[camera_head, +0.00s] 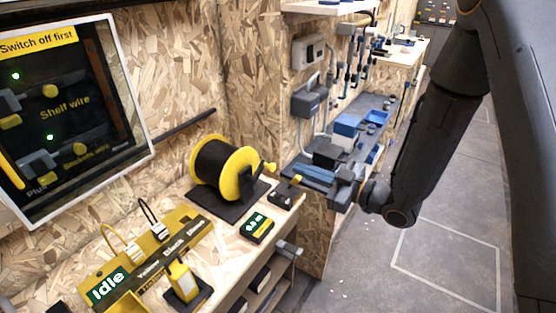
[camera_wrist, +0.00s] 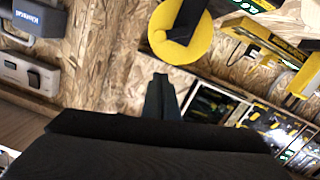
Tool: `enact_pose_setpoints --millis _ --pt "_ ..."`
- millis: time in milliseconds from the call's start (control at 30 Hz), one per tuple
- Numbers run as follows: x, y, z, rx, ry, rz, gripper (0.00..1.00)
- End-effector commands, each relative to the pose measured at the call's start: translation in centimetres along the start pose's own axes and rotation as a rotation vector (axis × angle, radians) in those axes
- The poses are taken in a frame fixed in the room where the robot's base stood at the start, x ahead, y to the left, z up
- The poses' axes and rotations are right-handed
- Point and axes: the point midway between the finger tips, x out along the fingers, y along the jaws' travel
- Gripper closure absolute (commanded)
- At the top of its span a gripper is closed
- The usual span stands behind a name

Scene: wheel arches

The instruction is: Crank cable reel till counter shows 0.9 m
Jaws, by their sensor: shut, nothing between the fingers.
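The cable reel (camera_head: 222,168) stands on a black base on the wooden bench, with dark cable wound between yellow flanges. A small yellow crank part (camera_head: 269,167) sticks out on its right side. In the wrist view the yellow flange (camera_wrist: 207,42) shows with a black bar (camera_wrist: 183,22) across it, partly cut off by the top edge.
A small black block with a yellow part (camera_head: 285,192) sits right of the reel. A yellow holder board (camera_head: 150,245) with an "Idle" display is at the front left. A framed panel (camera_head: 70,110) hangs left. Blue bins (camera_head: 347,124) stand behind my gripper. Floor at right is open.

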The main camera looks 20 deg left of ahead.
Motion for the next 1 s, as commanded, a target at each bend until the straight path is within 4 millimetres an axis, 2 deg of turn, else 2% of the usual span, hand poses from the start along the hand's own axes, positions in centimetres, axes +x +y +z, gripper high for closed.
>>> enact_pose_setpoints --millis 33,167,333,467,867,1000 --pt "-0.5 -0.1 -0.6 -0.056 -0.005 0.002 1.0" --pt "-1.2 -0.3 -1.0 -0.165 -0.011 0.001 1.0" --pt "-0.7 -0.4 -1.1 -0.201 -0.013 -0.001 1.0" --pt "1.0 -0.5 -1.1 -0.2 -0.013 -0.003 1.0" --pt "8.8 -0.5 -1.1 -0.199 -0.012 -0.003 1.0" --pt "9.0 -0.1 0.8 -0.196 -0.015 0.001 1.0"
